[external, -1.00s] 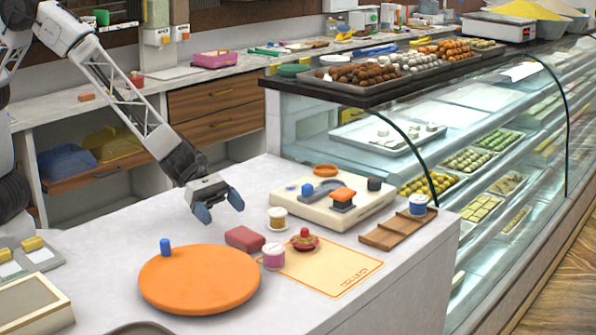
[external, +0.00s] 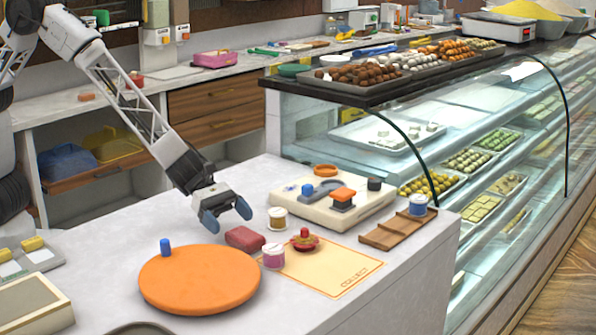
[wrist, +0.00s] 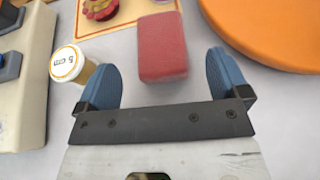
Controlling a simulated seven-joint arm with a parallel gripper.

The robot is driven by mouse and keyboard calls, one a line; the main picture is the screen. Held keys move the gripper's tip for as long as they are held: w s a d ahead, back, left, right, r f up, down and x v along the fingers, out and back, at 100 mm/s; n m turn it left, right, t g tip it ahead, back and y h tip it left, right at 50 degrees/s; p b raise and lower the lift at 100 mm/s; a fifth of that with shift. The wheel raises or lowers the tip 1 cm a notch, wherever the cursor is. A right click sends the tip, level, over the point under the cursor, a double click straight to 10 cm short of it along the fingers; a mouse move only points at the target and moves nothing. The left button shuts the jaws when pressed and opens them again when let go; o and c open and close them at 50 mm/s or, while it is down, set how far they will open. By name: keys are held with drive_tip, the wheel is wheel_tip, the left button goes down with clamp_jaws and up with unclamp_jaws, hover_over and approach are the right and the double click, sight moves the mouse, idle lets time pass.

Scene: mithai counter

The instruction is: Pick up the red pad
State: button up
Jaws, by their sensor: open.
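The red pad (external: 245,238) is a small dark-red block lying flat on the white counter, between the orange round board and the cream appliance. In the wrist view the red pad (wrist: 162,46) lies just ahead of the fingertips, roughly midway between them. My gripper (external: 228,216) has blue fingers spread apart and is empty, above the counter just behind the pad. In the wrist view my gripper (wrist: 164,72) is open with a finger on each side, and the pad's near end comes close to the space between them.
A white-and-yellow spool (wrist: 73,66) stands close beside the left finger in the wrist view. The orange round board (external: 200,280), cream appliance (external: 330,207), pink spool (external: 273,257), red-knobbed item (external: 305,241), yellow mat (external: 325,272) and brown wooden rack (external: 398,228) surround the pad.

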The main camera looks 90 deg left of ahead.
sight(245, 234)
idle(0.3)
drive_tip(key=shift+x, duration=2.6)
drive_tip(key=shift+c, duration=0.4)
drive_tip(key=c, duration=0.9)
drive_tip(key=shift+r, duration=0.15)
drive_tip(key=shift+r, duration=0.85)
drive_tip(key=shift+s+a+r, duration=0.1)
drive_tip(key=shift+s+r, duration=0.05)
drive_tip(key=shift+r, duration=0.7)
drive_tip(key=s+a, duration=0.2)
drive_tip(key=s, duration=0.2)
drive_tip(key=s+a+r, duration=0.1)
drive_tip(key=s+a, duration=0.1)
drive_tip(key=s, duration=0.3)
drive_tip(key=s+a, duration=0.2)
drive_tip(key=s, duration=0.3)
drive_tip(key=shift+s+a+r, duration=0.1)
drive_tip(key=shift+s+r, duration=0.05)
drive_tip(key=shift+r, duration=0.05)
